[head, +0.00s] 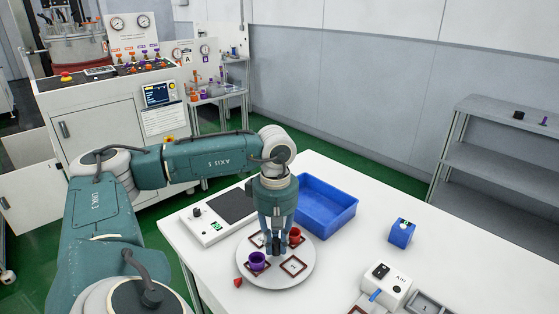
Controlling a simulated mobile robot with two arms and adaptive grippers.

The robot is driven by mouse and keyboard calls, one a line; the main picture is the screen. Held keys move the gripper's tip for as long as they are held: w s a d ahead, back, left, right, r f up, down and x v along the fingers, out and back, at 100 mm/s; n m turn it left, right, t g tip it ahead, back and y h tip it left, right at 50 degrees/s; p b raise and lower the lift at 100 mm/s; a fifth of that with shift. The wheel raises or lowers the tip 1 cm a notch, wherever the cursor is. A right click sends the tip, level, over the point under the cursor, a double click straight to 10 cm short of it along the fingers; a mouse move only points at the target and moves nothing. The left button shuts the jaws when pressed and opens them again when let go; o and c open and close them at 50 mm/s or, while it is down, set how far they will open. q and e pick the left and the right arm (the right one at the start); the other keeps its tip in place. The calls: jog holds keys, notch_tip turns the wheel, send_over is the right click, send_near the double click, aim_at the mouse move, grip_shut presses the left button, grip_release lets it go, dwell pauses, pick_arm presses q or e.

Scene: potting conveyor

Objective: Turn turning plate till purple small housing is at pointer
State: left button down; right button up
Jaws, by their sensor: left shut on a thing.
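The round pale turning plate (272,281) lies on the white table. A purple small housing (258,261) stands on it at the front left, in or on a dark square frame. A red housing (296,235) stands at its back right. A red pointer (238,282) lies on the table just outside the plate's front-left rim, close to the purple housing. My left gripper (277,246) points down over the plate's middle, between the two housings, shut on what seems to be the plate's centre knob, mostly hidden by the fingers. My right gripper is not in view.
A blue bin (327,207) stands behind the plate. A scale (207,228) is at the left table edge. A blue block (401,234) and a white device (386,283) are to the right. An empty square frame (293,266) shows on the plate.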

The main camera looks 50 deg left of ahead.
aim_at(276, 241)
pick_arm(q)
jog(key=shift+r, duration=0.1)
dwell(0.4)
jog(key=c, duration=1.8)
grip_release()
jog(key=shift+c, duration=0.2)
jog(key=shift+r, duration=0.1)
notch_tip(276, 241, up, 12)
